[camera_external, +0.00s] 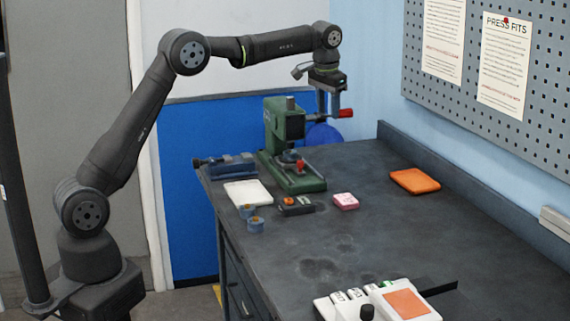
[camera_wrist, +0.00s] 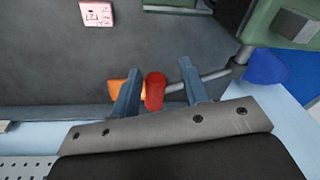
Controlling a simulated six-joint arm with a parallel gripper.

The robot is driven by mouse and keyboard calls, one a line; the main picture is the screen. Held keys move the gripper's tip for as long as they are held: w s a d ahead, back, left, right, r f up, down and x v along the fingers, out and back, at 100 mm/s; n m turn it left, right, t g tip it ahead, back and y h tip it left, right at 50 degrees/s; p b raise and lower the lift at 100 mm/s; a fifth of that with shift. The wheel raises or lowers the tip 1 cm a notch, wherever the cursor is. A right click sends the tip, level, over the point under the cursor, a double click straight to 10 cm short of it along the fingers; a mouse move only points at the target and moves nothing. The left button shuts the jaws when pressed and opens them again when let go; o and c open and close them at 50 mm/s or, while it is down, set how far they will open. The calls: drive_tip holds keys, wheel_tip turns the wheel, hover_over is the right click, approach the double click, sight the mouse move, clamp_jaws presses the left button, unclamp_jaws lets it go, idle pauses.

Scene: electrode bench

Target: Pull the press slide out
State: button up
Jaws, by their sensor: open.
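The green press (camera_external: 283,125) stands at the back left of the bench; part of it shows at the top right of the wrist view (camera_wrist: 275,20). A small red knob (camera_external: 300,166) sits low on the press, above its base, apparently on the slide. The slide itself is hard to make out. A grey lever with a red handle (camera_external: 346,113) sticks out to the right of the press. My gripper (camera_external: 328,116) is open, pointing down beside the press. In the wrist view the red handle (camera_wrist: 155,91) appears between my fingers (camera_wrist: 158,78); contact cannot be told.
A white pad (camera_external: 248,193), a dark block with an orange knob (camera_external: 296,206), small blue-grey cups (camera_external: 256,225) and a pink block (camera_external: 345,201) lie in front of the press. An orange pad (camera_external: 414,181) lies right. A white button box (camera_external: 390,302) stands in front. The bench middle is clear.

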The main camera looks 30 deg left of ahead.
drive_tip(key=s+a+n+t, duration=0.3)
drive_tip(key=s+a+n, duration=0.2)
drive_tip(key=s+a, duration=0.3)
approach(300, 162)
drive_tip(key=x, duration=0.8)
drive_tip(key=shift+w+a+f, duration=0.2)
drive_tip(key=shift+w, duration=0.05)
drive_tip(key=shift+d, duration=0.1)
clamp_jaws()
